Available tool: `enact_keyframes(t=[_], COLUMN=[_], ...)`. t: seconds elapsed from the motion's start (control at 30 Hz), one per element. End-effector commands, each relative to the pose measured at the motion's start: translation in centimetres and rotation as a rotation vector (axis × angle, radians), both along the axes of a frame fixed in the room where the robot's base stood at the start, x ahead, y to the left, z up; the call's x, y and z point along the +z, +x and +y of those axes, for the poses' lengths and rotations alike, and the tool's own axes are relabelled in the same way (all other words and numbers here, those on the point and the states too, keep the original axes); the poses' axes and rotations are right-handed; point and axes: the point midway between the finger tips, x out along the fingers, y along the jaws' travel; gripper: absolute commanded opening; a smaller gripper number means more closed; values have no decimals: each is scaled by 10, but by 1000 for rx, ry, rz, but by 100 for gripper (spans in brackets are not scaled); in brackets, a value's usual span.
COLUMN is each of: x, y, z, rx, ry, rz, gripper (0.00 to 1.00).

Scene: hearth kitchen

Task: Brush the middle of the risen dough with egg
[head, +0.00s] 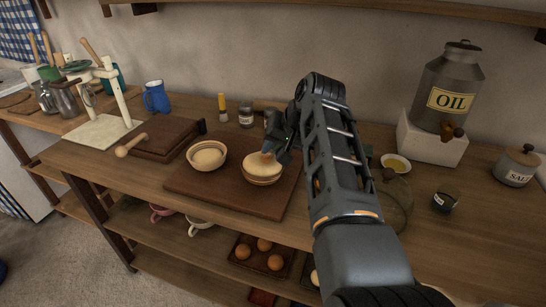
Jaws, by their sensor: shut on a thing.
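Two bowls of dough stand on a dark wooden board (185,184). The dough in the right bowl (262,181) is the risen dough (256,168), domed above the rim. The dough in the left bowl (207,158) sits lower. My gripper (274,138) is over the right bowl, shut on a brush. The brush's tan bristles (266,155) are at the top of the risen dough, near its middle; I cannot tell how firmly they touch. My arm hides part of the gripper. A small white dish of yellow egg (395,163) stands right of my arm.
A glass dome (398,198) and a small dark jar (445,201) stand right of my arm. The oil can (449,88) is on a white block behind. A jar (246,117) and a yellow-handled tool (222,105) stand behind the board. Shelves are below.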

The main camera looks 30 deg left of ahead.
Motion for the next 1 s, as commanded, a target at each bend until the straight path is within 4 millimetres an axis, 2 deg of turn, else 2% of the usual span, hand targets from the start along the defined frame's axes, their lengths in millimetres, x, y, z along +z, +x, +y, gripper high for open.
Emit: enact_keyframes(t=[0.03, 0.5, 1.0], x=[-10, -7, 1], y=[-1, -8, -29], z=[-3, 19, 13], rx=[-1, 0, 1], ry=[-13, -11, -9], rz=[9, 9, 9], gripper=[0, 0, 0])
